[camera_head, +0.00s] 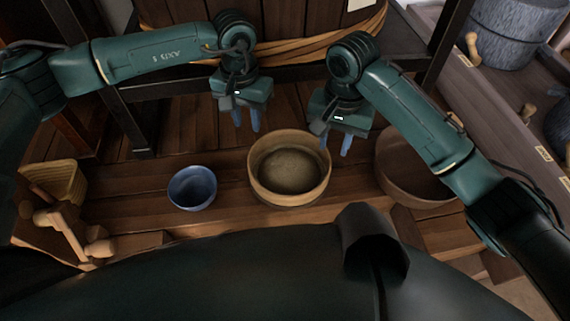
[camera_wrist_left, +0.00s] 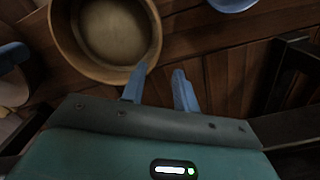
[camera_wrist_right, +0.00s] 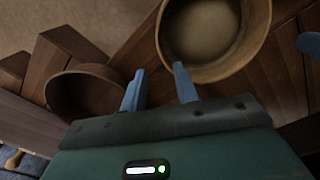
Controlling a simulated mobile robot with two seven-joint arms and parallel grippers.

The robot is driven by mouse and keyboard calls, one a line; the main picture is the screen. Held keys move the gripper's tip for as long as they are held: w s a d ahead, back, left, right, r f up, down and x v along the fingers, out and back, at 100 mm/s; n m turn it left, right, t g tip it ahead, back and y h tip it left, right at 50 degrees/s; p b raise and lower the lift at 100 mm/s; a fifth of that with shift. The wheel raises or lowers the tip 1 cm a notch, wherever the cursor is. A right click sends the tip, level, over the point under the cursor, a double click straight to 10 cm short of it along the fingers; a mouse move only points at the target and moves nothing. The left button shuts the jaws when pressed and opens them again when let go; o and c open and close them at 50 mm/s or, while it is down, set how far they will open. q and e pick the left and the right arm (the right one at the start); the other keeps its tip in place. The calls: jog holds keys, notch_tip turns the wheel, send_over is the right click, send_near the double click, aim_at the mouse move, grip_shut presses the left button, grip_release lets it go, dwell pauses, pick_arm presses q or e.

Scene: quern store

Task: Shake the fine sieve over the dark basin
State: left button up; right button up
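The fine sieve (camera_head: 289,170), a round pale wooden hoop with a grey-brown mesh bottom, sits level on the wooden boards in the middle of the head view. It also shows in the left wrist view (camera_wrist_left: 112,30) and the right wrist view (camera_wrist_right: 205,28). The dark basin (camera_head: 405,180), a wide brown wooden bowl, stands right of it, partly hidden by my right arm; the right wrist view shows it too (camera_wrist_right: 85,95). My left gripper (camera_head: 247,120) is open and empty beyond the sieve's far left rim. My right gripper (camera_head: 335,145) is open beside its right rim; contact is unclear.
A small blue bowl (camera_head: 192,188) stands left of the sieve. A woven basket (camera_head: 58,182) and a wooden peg frame (camera_head: 75,230) are at the far left. A large wooden tub (camera_head: 300,32) stands behind. A shelf with a grey vessel (camera_head: 505,35) runs along the right.

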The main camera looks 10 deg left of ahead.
aim_at(252, 150)
pick_arm(q)
jog(key=shift+s, duration=0.1)
pick_arm(e)
jog(key=shift+s+d, duration=0.1)
pick_arm(q)
jog(key=shift+f, duration=0.1)
pick_arm(e)
jog(key=shift+f, duration=0.1)
